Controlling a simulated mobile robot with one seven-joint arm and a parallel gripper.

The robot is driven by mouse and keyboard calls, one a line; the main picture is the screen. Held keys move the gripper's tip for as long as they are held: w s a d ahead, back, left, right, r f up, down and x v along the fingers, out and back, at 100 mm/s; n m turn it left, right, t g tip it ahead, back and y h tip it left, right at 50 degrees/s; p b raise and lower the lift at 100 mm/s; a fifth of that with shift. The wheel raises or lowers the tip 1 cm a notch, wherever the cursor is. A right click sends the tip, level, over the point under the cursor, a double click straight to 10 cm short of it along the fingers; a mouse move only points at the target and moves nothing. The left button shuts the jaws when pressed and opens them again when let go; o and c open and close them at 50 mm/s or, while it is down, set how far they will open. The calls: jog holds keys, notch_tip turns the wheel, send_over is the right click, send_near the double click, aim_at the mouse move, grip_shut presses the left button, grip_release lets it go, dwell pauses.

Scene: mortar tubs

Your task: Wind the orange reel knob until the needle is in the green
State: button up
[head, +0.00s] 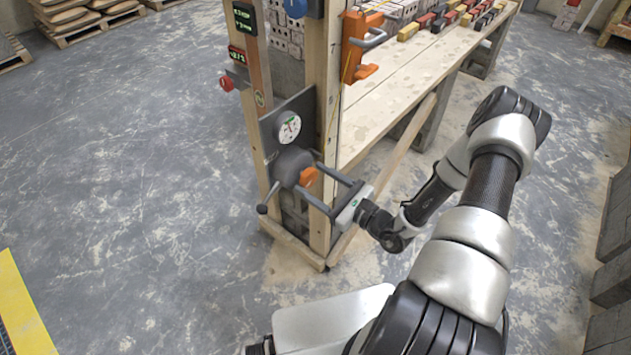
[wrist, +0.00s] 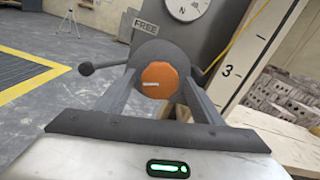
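The round white gauge (head: 289,127) is above the reel on a dark plate. It has a thin needle, too small to read against the green. In the wrist view only its lower part (wrist: 187,5) shows.
A dark crank arm with a ball end (head: 262,209) sticks out left of the reel. A "FREE" label (wrist: 146,24) is by the housing. A red button (head: 226,83) and an orange bracket (head: 361,46) are higher up. A wooden bench (head: 400,80) extends behind; floor at left is clear.

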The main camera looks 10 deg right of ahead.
jog(key=c, duration=0.8)
jog(key=m+p, duration=0.1)
jog(key=m, duration=0.3)
jog(key=shift+m, duration=0.4)
jog(key=shift+c, duration=0.2)
jog(key=o, duration=1)
jog(key=shift+o, duration=0.2)
jog(key=v, duration=1.7)
jog(key=shift+s+d, duration=0.15)
jog(key=shift+s, duration=0.05)
jog(key=shift+r, duration=0.1)
